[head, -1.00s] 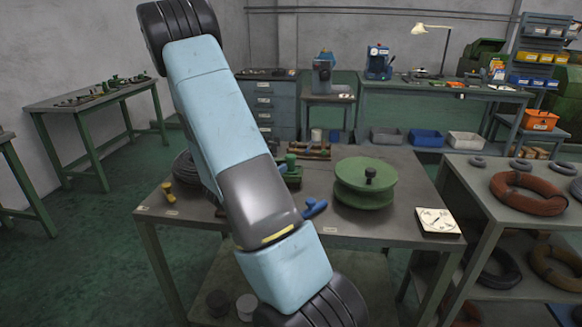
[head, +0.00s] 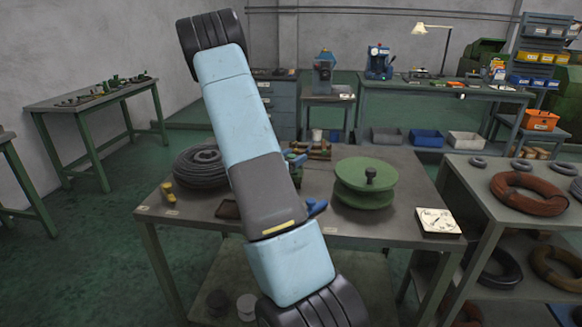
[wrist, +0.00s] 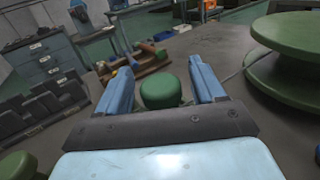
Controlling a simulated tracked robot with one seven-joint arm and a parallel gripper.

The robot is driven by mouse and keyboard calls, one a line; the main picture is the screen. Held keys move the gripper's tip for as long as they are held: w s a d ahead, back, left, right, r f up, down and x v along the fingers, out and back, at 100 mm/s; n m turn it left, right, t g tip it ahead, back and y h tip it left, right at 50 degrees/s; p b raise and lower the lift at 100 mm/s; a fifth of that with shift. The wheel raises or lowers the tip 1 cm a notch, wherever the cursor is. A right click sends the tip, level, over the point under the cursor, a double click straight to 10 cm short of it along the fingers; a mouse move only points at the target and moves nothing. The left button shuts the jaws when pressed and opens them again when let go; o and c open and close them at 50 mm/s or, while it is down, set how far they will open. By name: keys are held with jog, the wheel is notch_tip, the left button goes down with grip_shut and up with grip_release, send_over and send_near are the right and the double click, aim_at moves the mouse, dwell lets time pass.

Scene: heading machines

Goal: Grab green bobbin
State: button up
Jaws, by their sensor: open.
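The green bobbin (wrist: 162,92) shows in the wrist view as a small piece with a rounded green top, between the two blue fingers of my gripper (wrist: 161,68). The gripper is open, with a visible gap on each side of the bobbin. I cannot tell how far down the fingers reach beside it. In the head view, my arm hides the bobbin and most of the gripper.
A large green spool (head: 365,184) stands on the table to the right; it also shows in the wrist view (wrist: 288,50).

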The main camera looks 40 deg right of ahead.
jog(key=shift+d, duration=0.4)
jog(key=shift+c, duration=0.4)
jog(key=c, duration=1.1)
jog(key=shift+r, duration=0.1)
